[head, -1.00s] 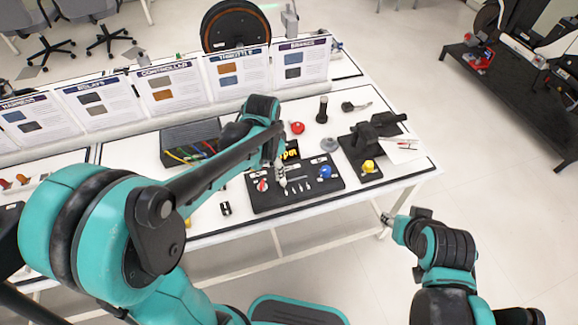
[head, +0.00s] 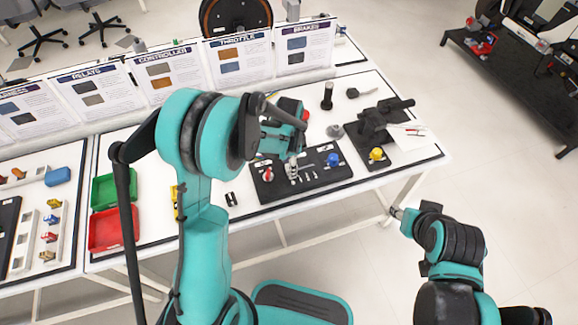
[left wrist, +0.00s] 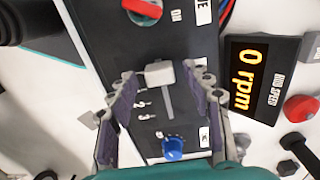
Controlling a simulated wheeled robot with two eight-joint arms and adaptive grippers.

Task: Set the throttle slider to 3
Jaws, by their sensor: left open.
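The black control panel (head: 318,188) lies on the white table; it also shows in the left wrist view (left wrist: 105,40). Its throttle slider has a pale grey handle (left wrist: 160,72) at the slot's end nearer the red knob (left wrist: 143,10). A blue knob (left wrist: 173,148) is beyond the slot's other end. Small printed marks beside the slot are partly hidden by a finger. The display (left wrist: 250,80) reads 0 rpm. My left gripper (head: 292,170) is open over the panel, its fingers (left wrist: 160,88) on both sides of the handle. My right gripper (head: 397,212) is off the table's front; its jaws are unclear.
A yellow knob (head: 376,154) on a black base stands right of the panel. A black cylinder (head: 327,96) stands behind it. Green (head: 103,190) and red (head: 108,232) trays lie at left. Sign boards (head: 245,62) line the table's back.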

